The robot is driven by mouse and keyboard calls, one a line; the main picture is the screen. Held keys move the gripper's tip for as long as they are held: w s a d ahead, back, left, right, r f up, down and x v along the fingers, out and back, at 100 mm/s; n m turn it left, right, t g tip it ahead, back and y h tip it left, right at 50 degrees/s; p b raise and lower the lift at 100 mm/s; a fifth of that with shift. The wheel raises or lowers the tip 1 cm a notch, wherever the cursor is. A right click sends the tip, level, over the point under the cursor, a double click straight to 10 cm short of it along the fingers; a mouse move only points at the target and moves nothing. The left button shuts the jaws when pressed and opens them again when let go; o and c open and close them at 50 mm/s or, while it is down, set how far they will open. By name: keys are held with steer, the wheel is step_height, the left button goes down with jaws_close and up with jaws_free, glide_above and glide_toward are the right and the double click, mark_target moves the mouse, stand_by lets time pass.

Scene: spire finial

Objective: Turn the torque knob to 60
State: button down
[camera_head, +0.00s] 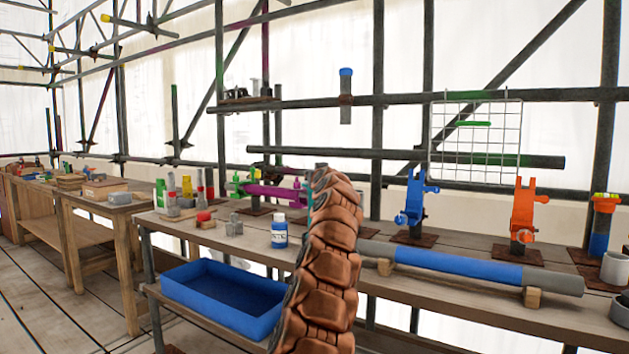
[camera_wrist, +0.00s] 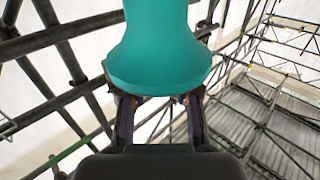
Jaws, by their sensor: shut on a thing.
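In the wrist view a smooth teal flared piece (camera_wrist: 160,60) fills the top middle. My gripper (camera_wrist: 160,103) is shut on it, with one finger at each side of its wide lower end. No scale or number shows on it, and I cannot tell whether it is the torque knob. In the head view a sliver of teal shows beside a brown scaly shape (camera_head: 325,265), which hides the gripper. A magenta tool (camera_head: 272,191) lies level above the bench just left of it.
A long bench (camera_head: 465,300) carries a blue-grey pipe (camera_head: 460,265), a blue clamp (camera_head: 415,205), an orange clamp (camera_head: 523,212) and a blue-labelled bottle (camera_head: 279,231). A blue tray (camera_head: 222,297) sits lower left. Scaffold bars stand behind the bench.

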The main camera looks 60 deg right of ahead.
stand_by(0.8)
steer(key=c, duration=0.8)
jaws_free()
steer(key=shift+s+a+r, duration=0.2)
steer(key=shift+s+a, duration=0.05)
steer(key=shift+s, duration=0.25)
steer(key=shift+s+a, duration=0.35)
steer(key=shift+s, duration=0.05)
steer(key=shift+s+a+f, duration=0.15)
steer(key=shift+a, duration=0.4)
steer(key=shift+s+a+f, duration=0.1)
steer(key=shift+s, duration=0.4)
steer(key=v, duration=0.8)
